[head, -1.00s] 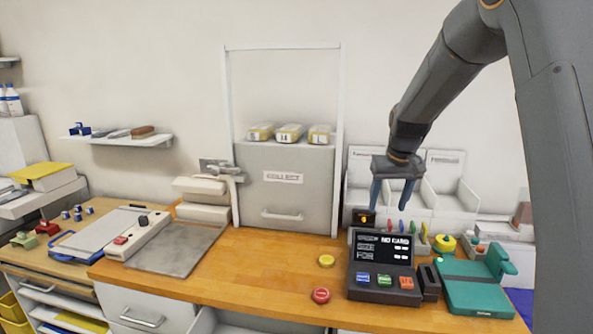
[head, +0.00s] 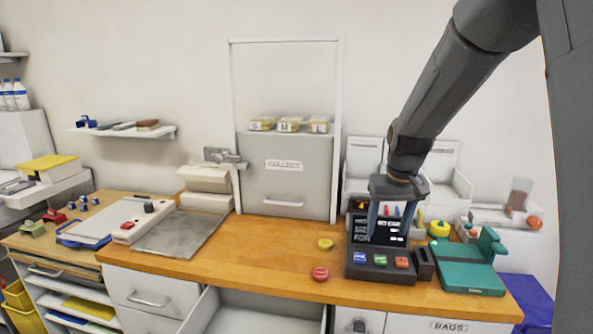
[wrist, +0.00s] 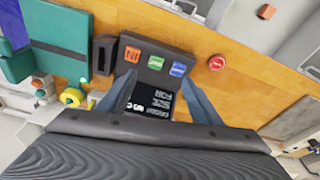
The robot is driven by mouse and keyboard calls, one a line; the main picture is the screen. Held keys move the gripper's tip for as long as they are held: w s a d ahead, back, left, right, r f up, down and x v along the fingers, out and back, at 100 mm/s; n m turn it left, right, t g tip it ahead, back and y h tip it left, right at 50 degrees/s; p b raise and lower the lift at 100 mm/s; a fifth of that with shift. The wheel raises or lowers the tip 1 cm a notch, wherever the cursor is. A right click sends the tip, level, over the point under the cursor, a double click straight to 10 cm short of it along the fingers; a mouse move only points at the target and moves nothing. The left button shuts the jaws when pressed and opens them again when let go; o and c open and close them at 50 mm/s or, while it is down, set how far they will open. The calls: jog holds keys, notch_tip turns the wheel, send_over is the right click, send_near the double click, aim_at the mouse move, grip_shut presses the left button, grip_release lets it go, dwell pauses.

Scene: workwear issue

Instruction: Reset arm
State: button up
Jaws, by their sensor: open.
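My gripper (head: 391,224) is open and empty. In the head view it hangs in front of and above the card terminal, its blue-grey fingers pointing down and covering part of the screen. The black terminal (head: 379,272) has a tilted screen and a row of blue, green and red-orange buttons. In the wrist view the gripper's fingers (wrist: 168,90) stand apart on either side of the terminal's screen (wrist: 150,103), with the button row beyond them. I cannot tell how high the fingertips are above the terminal.
A red button (head: 320,273) and a yellow button (head: 325,244) sit on the wooden counter (head: 240,262) left of the terminal. A green device (head: 462,270) stands to its right. The COLLECT cabinet (head: 290,180) stands behind. A drawer below the counter is open.

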jog(key=s+a+f+b, duration=0.1)
jog(key=s+f+b, duration=0.1)
jog(key=s+f, duration=0.2)
jog(key=s+a+f+g+b, duration=0.1)
jog(key=s+f, duration=0.4)
jog(key=s, duration=0.6)
jog(key=s+a+f+b, duration=0.2)
jog(key=s+f+b, duration=0.1)
jog(key=s+f, duration=0.2)
jog(key=s, duration=0.2)
jog(key=shift+s+g+b, duration=0.3)
jog(key=shift+s+b, duration=0.05)
jog(key=shift+s, duration=0.05)
jog(key=shift+c, duration=0.6)
